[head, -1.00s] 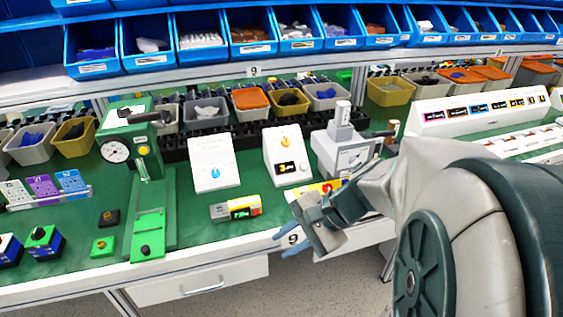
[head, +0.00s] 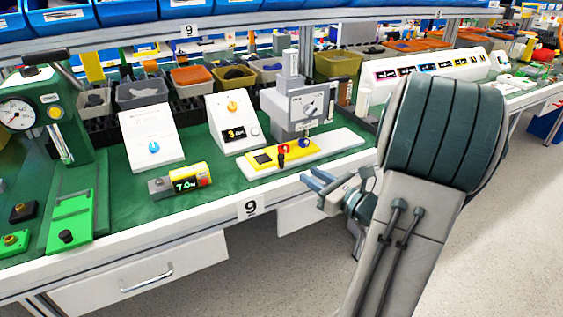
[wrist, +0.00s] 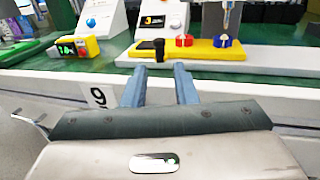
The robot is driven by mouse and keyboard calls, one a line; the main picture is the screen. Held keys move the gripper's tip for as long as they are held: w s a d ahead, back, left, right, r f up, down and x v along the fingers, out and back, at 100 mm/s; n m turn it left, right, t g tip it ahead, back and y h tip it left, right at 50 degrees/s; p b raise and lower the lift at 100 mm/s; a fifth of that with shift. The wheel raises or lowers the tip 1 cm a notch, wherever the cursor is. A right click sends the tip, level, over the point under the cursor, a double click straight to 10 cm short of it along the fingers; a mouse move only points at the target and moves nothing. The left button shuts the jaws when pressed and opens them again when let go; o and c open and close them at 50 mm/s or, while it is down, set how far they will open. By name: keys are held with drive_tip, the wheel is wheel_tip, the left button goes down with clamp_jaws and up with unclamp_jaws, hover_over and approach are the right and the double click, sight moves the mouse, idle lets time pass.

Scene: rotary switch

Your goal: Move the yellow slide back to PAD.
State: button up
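In the wrist view the slide (wrist: 200,49) lies ahead of and above my fingertips, with a black handle, a red knob and a blue knob. The white base runs on to its right. My gripper (head: 311,178) is just off the table's front edge, apart from the slide. Its fingers (wrist: 158,70) are spread with nothing between them. I cannot read any PAD label.
A yellow and grey device with a lit display (head: 180,181) lies left of the slide. White sloped boxes with a blue knob (head: 152,141) and an orange knob (head: 235,125) stand behind. The table's front edge (head: 215,219) lies below the slide. The floor at right is clear.

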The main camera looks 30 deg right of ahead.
sight(284, 159)
drive_tip(key=b+x, duration=0.1)
drive_tip(key=x, duration=1.1)
clamp_jaws()
